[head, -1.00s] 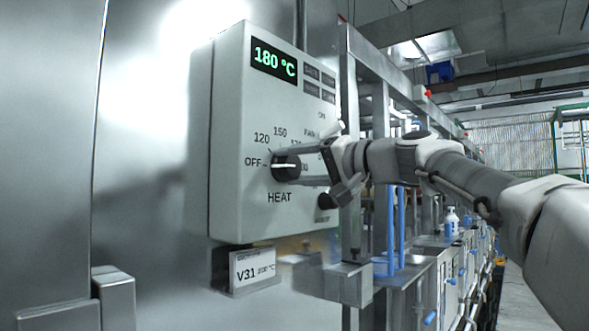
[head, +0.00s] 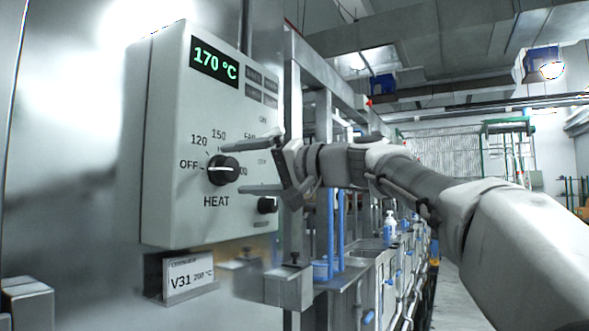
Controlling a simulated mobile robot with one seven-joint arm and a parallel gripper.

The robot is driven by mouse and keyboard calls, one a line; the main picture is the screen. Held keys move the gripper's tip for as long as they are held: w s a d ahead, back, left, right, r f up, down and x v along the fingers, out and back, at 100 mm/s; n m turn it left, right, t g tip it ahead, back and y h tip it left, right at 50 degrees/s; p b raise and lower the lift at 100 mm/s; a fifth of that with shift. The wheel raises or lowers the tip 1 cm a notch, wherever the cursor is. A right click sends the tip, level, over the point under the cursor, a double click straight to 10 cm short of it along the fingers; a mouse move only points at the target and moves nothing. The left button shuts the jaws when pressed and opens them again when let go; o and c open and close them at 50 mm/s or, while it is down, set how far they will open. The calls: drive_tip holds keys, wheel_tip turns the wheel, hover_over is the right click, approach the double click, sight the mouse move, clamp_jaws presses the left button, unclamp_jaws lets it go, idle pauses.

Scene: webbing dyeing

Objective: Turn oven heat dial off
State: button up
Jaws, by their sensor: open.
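The heat dial (head: 223,170) is a black knob with a white pointer bar on a grey control box (head: 160,215). Its pointer lies nearly level, with its left end toward the OFF mark. The label HEAT is below it, and 120 and 150 are above. The green display (head: 215,63) reads 170 °C. My gripper (head: 232,167) is open, its two fingers spread above and below, pointing left at the box. The fingertips are close to the dial's right side, and the dial is not gripped. The fan dial's labels are partly hidden behind my gripper.
A second black knob (head: 267,205) sits at the box's lower right, below my gripper. A V31 label plate (head: 189,275) is under the box. Metal frame posts and a row of machines with blue-handled valves run back on the right.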

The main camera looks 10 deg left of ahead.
drive_tip(key=v, duration=1.4)
drive_tip(key=shift+d, duration=0.35)
drive_tip(key=shift+s, duration=0.15)
drive_tip(key=s+d+f+m+h, duration=0.1)
drive_tip(key=s+f+h, duration=0.25)
drive_tip(key=f, duration=0.55)
drive_tip(key=s+d+f+m+h, duration=0.15)
drive_tip(key=f+h, duration=0.25)
drive_tip(key=f, duration=0.5)
drive_tip(key=s+d+f+g+h, duration=0.1)
drive_tip(key=s+d+f+h, duration=0.3)
drive_tip(key=s+d+f, duration=0.55)
drive_tip(key=s+d+f+h, duration=0.3)
drive_tip(key=s+f+h, duration=0.25)
drive_tip(key=f, duration=0.95)
wheel_tip(320, 180, up, 26)
drive_tip(key=p, duration=2.6)
drive_tip(key=shift+d+f, duration=0.2)
drive_tip(key=shift+d, duration=0.1)
drive_tip(key=shift+s, duration=0.15)
